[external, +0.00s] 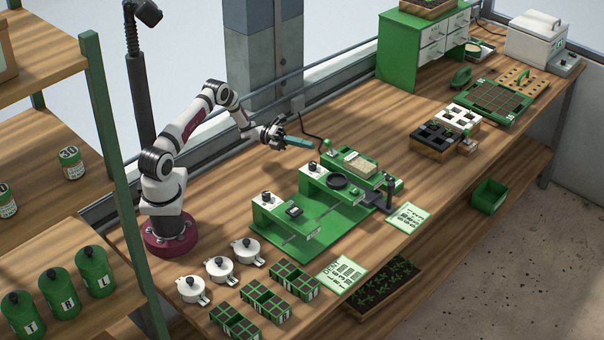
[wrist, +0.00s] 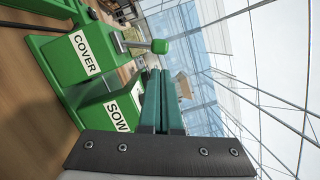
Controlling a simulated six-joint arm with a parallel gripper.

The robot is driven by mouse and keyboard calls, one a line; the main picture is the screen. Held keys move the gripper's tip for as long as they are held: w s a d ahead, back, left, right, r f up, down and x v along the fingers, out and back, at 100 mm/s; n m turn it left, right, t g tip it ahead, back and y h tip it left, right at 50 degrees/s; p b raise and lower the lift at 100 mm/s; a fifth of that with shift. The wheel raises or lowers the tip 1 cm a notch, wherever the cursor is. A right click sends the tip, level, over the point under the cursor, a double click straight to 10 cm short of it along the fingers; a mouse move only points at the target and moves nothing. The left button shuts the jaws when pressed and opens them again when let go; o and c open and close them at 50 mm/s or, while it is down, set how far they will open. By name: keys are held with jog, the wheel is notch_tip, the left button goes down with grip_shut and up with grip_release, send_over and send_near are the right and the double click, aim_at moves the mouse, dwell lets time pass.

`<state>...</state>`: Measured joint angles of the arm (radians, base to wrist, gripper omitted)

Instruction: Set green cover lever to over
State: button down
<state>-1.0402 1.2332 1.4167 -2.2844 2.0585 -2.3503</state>
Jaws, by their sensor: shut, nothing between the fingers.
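The green cover station (wrist: 72,62) carries a white COVER label in the wrist view. Its lever stands out from a slot in the top and ends in a green knob (wrist: 159,46). The knob also shows in the external view (external: 326,144), at the far end of the green seeder (external: 328,228). My gripper (external: 311,146) is shut and empty, with its teal fingers (wrist: 157,75) close to the knob. I cannot tell whether they touch it. A station labelled SOW (wrist: 119,116) lies beside the cover station.
White lidded pots (external: 220,268) and green seedling cells (external: 265,300) stand at the front. The bench behind the seeder is mostly clear.

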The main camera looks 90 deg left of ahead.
aim_at(329, 147)
jog(key=x, duration=0.3)
jog(key=shift+w+d, duration=0.15)
jog(key=shift+w, duration=0.15)
jog(key=shift+w+r+n+y, duration=0.2)
jog(key=shift+n+y, duration=0.1)
jog(key=shift+n, duration=0.6)
